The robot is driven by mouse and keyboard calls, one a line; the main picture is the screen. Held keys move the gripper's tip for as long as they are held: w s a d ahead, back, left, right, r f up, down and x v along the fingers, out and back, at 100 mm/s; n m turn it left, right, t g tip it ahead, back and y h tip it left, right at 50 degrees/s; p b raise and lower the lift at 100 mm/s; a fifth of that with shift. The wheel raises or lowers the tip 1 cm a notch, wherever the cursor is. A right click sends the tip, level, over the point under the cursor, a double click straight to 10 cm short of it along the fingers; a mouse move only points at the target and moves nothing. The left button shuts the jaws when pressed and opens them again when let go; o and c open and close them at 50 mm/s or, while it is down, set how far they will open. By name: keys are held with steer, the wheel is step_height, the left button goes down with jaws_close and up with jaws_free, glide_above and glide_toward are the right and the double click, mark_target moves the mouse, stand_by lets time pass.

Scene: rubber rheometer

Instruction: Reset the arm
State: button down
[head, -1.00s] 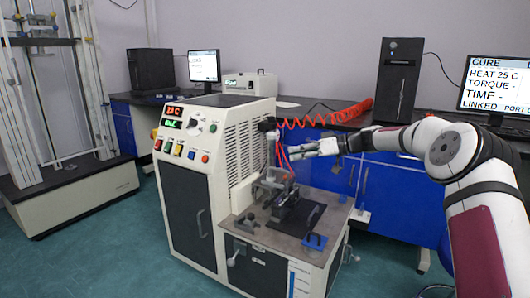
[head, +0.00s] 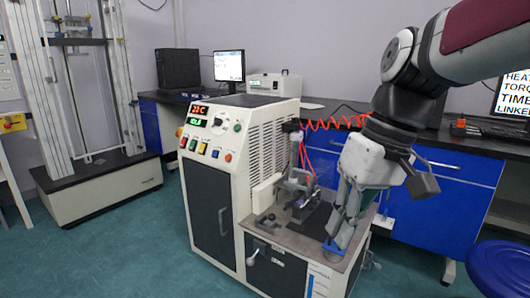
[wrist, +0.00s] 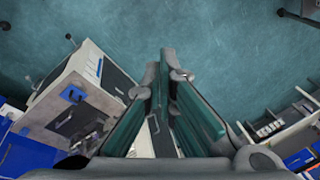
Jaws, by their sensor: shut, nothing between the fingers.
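My arm (head: 400,75) comes in from the upper right of the head view and bends down at the wrist. My gripper (head: 338,243) points down over the right front corner of the rheometer's worktop. Its fingers are together with nothing between them. In the wrist view the green-padded fingers of my gripper (wrist: 167,65) come together at the tips, with floor behind them. The rheometer (head: 218,170) stands left of my gripper, its red and green displays lit. I cannot tell whether the fingertips touch the worktop.
A clamp fixture (head: 300,190) stands on the worktop, left of my gripper. A red coiled hose (head: 340,122) runs behind it. Blue cabinets (head: 455,190) line the wall. A blue stool (head: 503,270) stands at the lower right. The floor (head: 120,245) at left is clear.

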steer(key=s+d+f+m+h, duration=0.2)
steer(key=s+d+f, duration=0.15)
steer(key=s, duration=0.75)
steer(key=s+d+f+m+h, duration=0.1)
steer(key=s+d+f+m, duration=0.25)
steer(key=s, duration=0.65)
step_height(320, 180, up, 35)
steer(key=n+t+p, duration=0.1)
steer(key=t+p, duration=0.2)
steer(key=p, duration=3)
steer(key=shift+s+d+t, duration=0.15)
steer(key=shift+d+t, duration=0.1)
steer(key=shift+t, duration=0.15)
steer(key=shift+n, duration=0.25)
